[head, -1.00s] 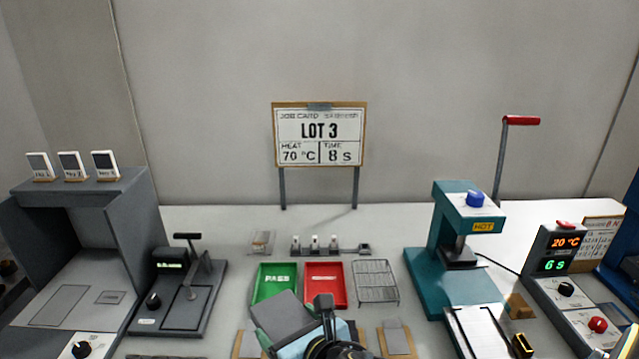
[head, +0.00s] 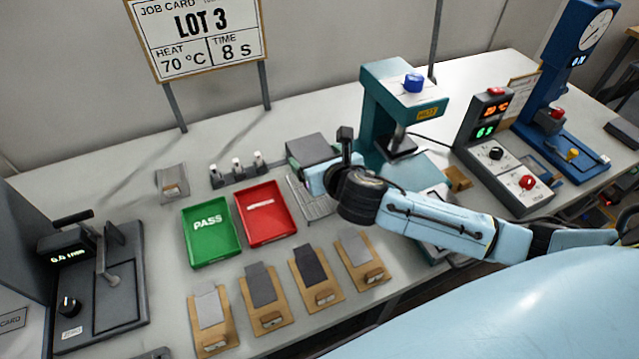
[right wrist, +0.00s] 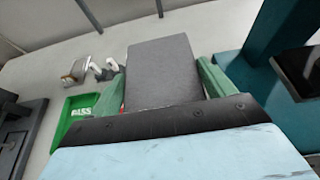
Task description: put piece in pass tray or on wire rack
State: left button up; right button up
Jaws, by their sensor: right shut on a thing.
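My right gripper (head: 314,166) is shut on a flat grey piece (head: 312,146) and holds it over the back part of the wire rack (head: 318,204). In the right wrist view the grey piece (right wrist: 162,72) sits between the two green fingers (right wrist: 212,75). The gripper and wrist hide part of the rack, and I cannot tell whether the piece touches it. The green pass tray (head: 211,249) lies left of the rack and looks empty. A red tray (head: 278,226) lies between them, also empty. My left gripper is not in view.
Several wooden boards with grey strips (head: 266,308) lie along the front edge. A teal press (head: 378,110) stands right of the rack, close to my right gripper. A control box (head: 510,165) and blue gauge stand (head: 575,100) are farther right. A thickness gauge (head: 100,285) stands left.

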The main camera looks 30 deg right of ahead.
jog(key=shift+w+d+f+b, duration=0.2)
jog(key=shift+w+d+f, duration=0.05)
jog(key=shift+f, duration=0.35)
jog(key=shift+w+d+f+b, duration=0.15)
jog(key=shift+w+d+f, duration=0.1)
jog(key=shift+f, duration=0.35)
notch_tip(320, 180, down, 3)
jog(key=shift+f+b, duration=0.1)
jog(key=shift+b, duration=0.35)
jog(key=shift+f, duration=0.55)
notch_tip(320, 180, down, 3)
jog(key=shift+f+b, duration=0.15)
jog(key=shift+b, duration=0.65)
jog(key=shift+a+f, duration=0.1)
jog(key=shift+f, duration=0.05)
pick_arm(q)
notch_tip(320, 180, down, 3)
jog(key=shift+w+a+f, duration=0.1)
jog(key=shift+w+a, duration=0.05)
pick_arm(e)
jog(key=o, duration=1)
jog(key=shift+o, duration=0.2)
pick_arm(q)
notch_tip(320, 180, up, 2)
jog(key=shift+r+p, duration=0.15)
jog(key=shift+p, duration=0.95)
pick_arm(e)
jog(key=v, duration=1.2)
